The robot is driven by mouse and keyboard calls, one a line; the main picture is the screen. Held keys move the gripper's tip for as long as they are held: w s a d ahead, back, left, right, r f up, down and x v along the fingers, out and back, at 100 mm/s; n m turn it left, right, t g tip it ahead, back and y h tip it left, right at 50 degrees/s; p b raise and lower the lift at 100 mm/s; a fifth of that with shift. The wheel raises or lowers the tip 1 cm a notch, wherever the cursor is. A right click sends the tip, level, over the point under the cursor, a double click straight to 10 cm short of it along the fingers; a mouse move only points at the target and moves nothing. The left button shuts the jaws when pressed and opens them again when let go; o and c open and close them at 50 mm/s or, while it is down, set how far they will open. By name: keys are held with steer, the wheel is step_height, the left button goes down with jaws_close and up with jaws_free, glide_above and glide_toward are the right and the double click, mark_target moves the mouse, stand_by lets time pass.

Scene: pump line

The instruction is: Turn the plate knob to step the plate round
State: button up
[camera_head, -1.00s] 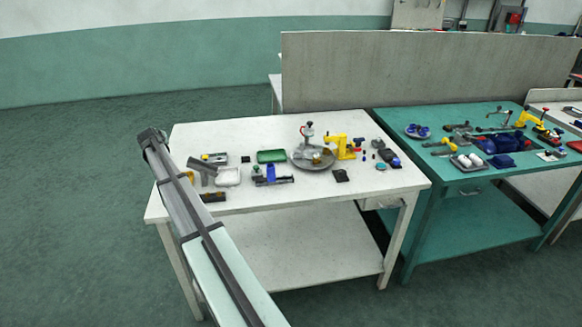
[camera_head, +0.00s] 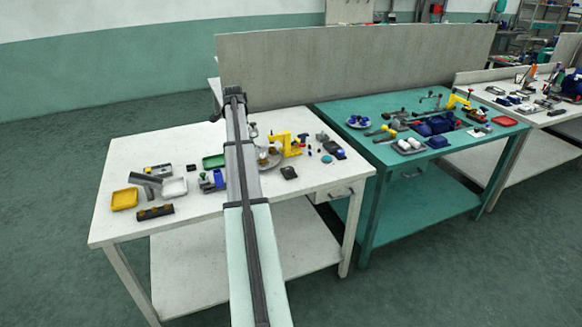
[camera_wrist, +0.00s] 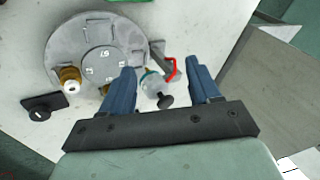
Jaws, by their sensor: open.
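The round grey plate (camera_wrist: 95,50) fills the upper left of the wrist view; it also shows, partly behind my arm, in the head view (camera_head: 268,160). A brass fitting (camera_wrist: 70,77) stands on it. A black square block with a round knob (camera_wrist: 42,107) lies just off its rim, matching the dark block in the head view (camera_head: 289,173). My gripper (camera_wrist: 160,71) is open, with blue fingers to either side of a pale fitting (camera_wrist: 153,86) with a black knob and a red handle (camera_wrist: 173,69). I cannot tell whether they touch it. My fingers cannot be made out in the head view.
A yellow press (camera_head: 287,144) stands right of the plate. The white table's (camera_head: 230,228) front strip is fairly clear. A grey panel (camera_head: 350,65) stands behind.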

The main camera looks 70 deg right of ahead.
steer(key=s+m+y, duration=0.3)
steer(key=s+m, duration=0.4)
steer(key=s, duration=1)
steer(key=m+t+y, duration=0.1)
steer(key=m+y, duration=0.1)
steer(key=m, duration=0.3)
glide_toward(290, 168)
steer(key=x, duration=0.8)
steer(key=shift+a+f, duration=0.15)
steer(key=shift+f, duration=0.1)
steer(key=c, duration=1)
